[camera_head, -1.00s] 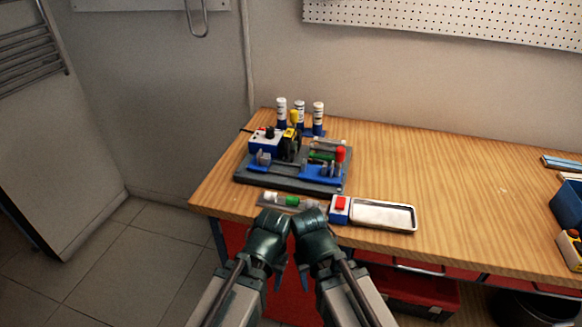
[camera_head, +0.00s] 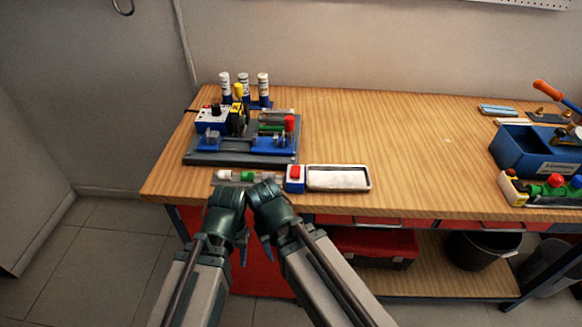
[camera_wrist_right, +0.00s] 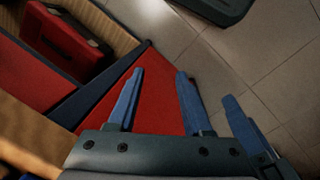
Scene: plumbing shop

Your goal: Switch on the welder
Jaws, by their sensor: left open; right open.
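The machine that looks like the welder (camera_head: 240,141) stands on a dark base at the left end of the wooden workbench. It has a white and blue box with knobs, a yellow and black part, blue blocks and a red-topped part. A small white and blue box with a red button (camera_head: 295,173) sits in front of it, near the front edge. My left gripper (camera_head: 242,250) and right gripper (camera_head: 268,250) hang close together, fingers down, before the bench edge, touching neither. The right wrist view shows my right gripper (camera_wrist_right: 156,74) open and empty; a third blue finger shows beside it.
A metal tray (camera_head: 338,187) lies right of the button box. A strip with a green part (camera_head: 247,177) lies left of it. Several white cylinders stand behind the machine. A blue toolbox (camera_head: 530,150) stands at right. The bench middle is clear. A red case (camera_head: 372,246) sits below.

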